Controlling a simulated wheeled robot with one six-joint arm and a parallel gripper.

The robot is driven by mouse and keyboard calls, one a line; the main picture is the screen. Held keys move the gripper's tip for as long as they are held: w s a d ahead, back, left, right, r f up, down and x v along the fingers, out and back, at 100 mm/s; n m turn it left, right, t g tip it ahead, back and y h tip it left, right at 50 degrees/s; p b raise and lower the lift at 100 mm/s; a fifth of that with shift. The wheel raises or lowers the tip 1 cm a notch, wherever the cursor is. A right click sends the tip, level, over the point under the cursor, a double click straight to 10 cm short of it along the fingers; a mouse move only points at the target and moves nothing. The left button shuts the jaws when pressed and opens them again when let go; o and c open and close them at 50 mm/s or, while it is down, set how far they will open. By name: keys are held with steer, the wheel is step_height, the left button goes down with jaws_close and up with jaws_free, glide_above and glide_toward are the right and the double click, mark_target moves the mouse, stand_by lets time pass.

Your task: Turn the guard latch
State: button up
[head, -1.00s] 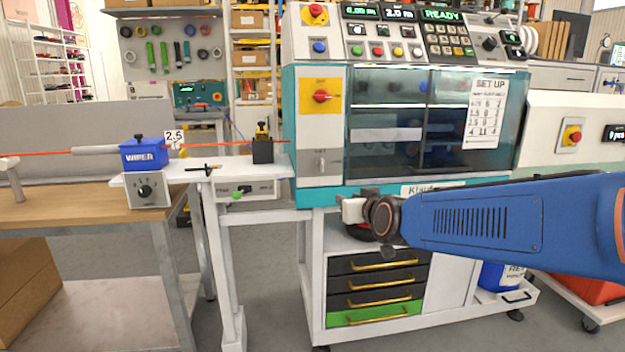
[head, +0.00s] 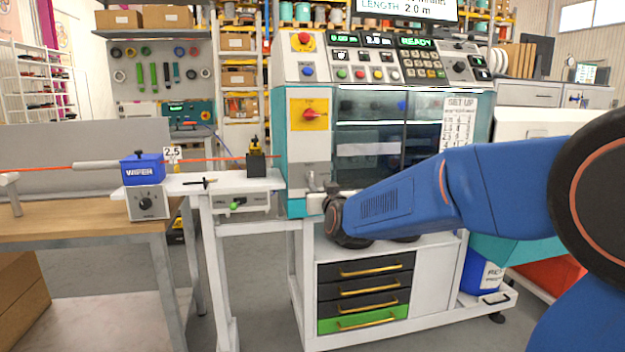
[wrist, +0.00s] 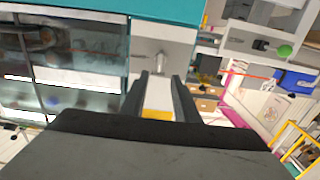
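The guard latch is a small silver handle on the white panel at the left of the teal machine. It shows in the wrist view (wrist: 157,63), just beyond and between my fingertips. In the head view the latch (head: 311,181) sits low on the panel, below the red rotary switch. My gripper (wrist: 161,78) is open, with two dark fingers apart and nothing between them. In the head view my gripper (head: 331,190) is close to the panel, just right of the latch and partly hidden by my wrist. Contact with the latch cannot be told.
A red rotary switch on a yellow plate (head: 310,115) is above the latch. The glazed guard (head: 385,130) covers the machine's front to the right. Drawers (head: 365,290) are below. A white stand (head: 240,182) with an orange cable above it is at the left.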

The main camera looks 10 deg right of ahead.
mark_target(312, 177)
steer(key=w, duration=1)
steer(key=shift+w, duration=0.15)
jaws_close()
